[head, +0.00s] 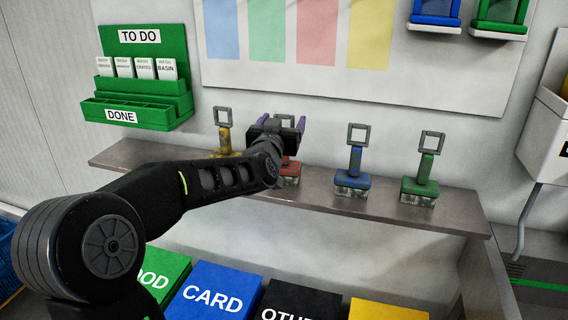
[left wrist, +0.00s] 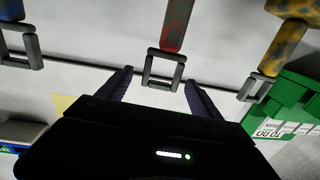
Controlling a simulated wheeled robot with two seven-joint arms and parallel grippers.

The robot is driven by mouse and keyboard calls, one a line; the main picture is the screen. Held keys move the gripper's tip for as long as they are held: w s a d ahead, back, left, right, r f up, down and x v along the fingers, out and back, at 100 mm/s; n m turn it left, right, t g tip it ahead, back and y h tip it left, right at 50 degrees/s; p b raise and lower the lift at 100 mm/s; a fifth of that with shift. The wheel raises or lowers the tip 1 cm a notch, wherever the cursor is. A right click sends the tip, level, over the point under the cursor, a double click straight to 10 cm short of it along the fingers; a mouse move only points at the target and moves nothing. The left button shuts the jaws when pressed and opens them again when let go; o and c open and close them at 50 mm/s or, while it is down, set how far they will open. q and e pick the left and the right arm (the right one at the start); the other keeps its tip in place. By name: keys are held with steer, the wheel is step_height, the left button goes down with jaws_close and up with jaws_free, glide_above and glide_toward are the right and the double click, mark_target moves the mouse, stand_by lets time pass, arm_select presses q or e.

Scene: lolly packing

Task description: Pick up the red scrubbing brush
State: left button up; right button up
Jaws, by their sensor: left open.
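The red scrubbing brush (head: 291,170) stands on the grey shelf, partly hidden behind my left gripper in the head view. In the left wrist view the red handle (left wrist: 176,28) with its grey square loop (left wrist: 164,70) shows just beyond and between the fingertips. My left gripper (head: 281,125) is open at the top of this brush; it also shows in the left wrist view (left wrist: 160,88), with its two fingers apart and nothing seen gripped. Whether a finger touches the loop I cannot tell. My right gripper is out of view.
On the shelf (head: 400,215), a yellow brush (head: 224,135) stands left of the red one. A blue brush (head: 353,172) and a green brush (head: 422,183) stand right. A green card rack (head: 140,100) hangs on the wall. Labelled bins (head: 213,290) are below.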

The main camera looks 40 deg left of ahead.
arm_select(q)
steer(key=shift+x, duration=0.95)
jaws_close()
stand_by(0.5)
